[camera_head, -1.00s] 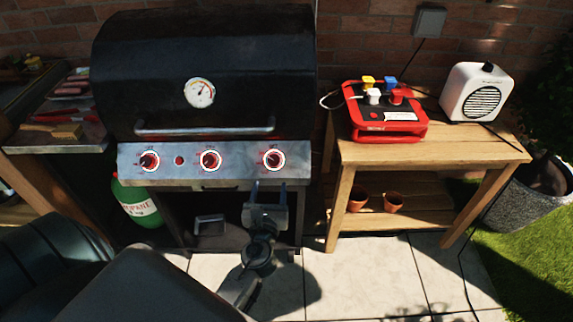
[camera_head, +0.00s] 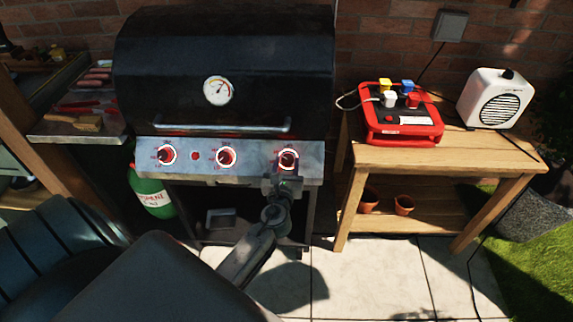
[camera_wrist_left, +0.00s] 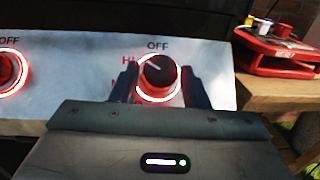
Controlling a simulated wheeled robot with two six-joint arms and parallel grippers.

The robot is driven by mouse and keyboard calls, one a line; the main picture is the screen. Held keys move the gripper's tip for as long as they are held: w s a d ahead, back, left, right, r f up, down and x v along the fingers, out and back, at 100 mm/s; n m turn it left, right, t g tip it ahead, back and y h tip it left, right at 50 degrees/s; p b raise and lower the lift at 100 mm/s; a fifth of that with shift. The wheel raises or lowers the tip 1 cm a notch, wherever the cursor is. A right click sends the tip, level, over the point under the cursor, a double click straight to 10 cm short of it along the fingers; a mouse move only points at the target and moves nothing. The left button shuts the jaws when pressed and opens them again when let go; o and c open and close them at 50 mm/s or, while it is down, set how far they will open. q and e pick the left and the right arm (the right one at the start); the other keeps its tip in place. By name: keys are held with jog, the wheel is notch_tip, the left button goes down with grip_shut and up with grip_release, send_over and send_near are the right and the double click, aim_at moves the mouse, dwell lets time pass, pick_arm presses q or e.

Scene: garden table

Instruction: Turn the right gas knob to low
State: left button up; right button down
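The right gas knob (camera_head: 288,159) is a dark dial with a glowing red-and-white ring on the grill's steel control panel (camera_head: 243,161). In the left wrist view the knob (camera_wrist_left: 158,72) shows "OFF" above it and "HI" at its upper left. Its pale pointer mark slants to the upper left. My left gripper (camera_head: 284,176) is at the knob. In the left wrist view its two fingers (camera_wrist_left: 162,88) stand apart on either side of the knob, with small gaps visible. The finger tips are partly hidden against the panel. My right gripper is not in view.
The middle knob (camera_head: 226,158) and left knob (camera_head: 167,155) sit on the same panel. The lid handle (camera_head: 212,128) runs above them. A green propane bottle (camera_head: 152,193) stands lower left.

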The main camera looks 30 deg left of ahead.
pick_arm(q)
jog(key=c, duration=0.6)
jog(key=shift+o, duration=0.2)
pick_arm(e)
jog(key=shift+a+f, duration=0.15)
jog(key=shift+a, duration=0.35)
